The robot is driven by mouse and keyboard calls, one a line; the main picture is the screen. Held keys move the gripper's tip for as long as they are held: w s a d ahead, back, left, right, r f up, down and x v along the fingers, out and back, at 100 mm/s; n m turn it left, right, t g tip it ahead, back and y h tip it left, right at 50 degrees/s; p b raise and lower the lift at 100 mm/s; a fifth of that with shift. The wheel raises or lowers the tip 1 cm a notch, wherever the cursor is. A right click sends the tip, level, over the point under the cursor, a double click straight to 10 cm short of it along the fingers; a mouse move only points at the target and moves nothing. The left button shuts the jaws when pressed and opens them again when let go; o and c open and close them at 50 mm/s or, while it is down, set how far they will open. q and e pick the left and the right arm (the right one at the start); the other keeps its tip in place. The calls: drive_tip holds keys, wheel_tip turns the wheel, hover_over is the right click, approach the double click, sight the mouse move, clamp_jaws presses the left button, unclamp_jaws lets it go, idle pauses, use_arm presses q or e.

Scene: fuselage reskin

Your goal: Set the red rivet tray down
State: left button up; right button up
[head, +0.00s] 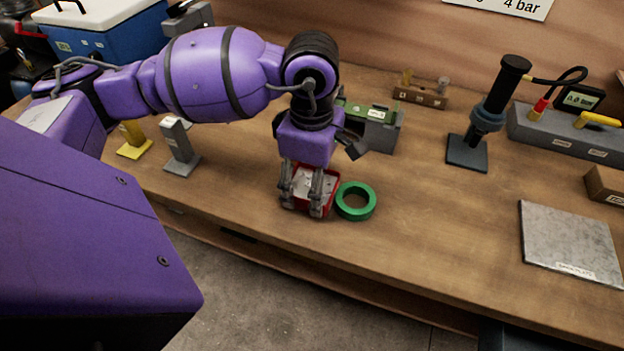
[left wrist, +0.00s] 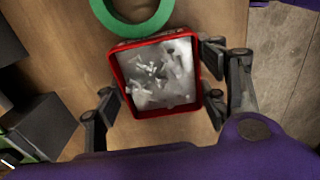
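The red rivet tray (head: 332,193) is low at the workbench's front edge, beside a green ring (head: 356,201). In the left wrist view the tray (left wrist: 199,72) is slightly turned, with silvery rivets inside, and the ring (left wrist: 131,28) is just beyond its rim. My left gripper (head: 304,194) points down with its fingers on opposite outer sides of the tray. Whether the tray's underside touches the bench is hidden. My right gripper is not in view.
A grey-green fixture (head: 380,130) stands behind the tray. Grey (head: 179,148) and yellow (head: 133,140) brackets stand to the left. A black upright tool (head: 490,115) and a flat grey plate (head: 570,242) are to the right. The bench between the ring and plate is clear.

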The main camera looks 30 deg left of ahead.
use_arm(q)
drive_tip(key=o, duration=0.5)
drive_tip(key=shift+c, duration=0.2)
drive_tip(key=shift+r, duration=0.1)
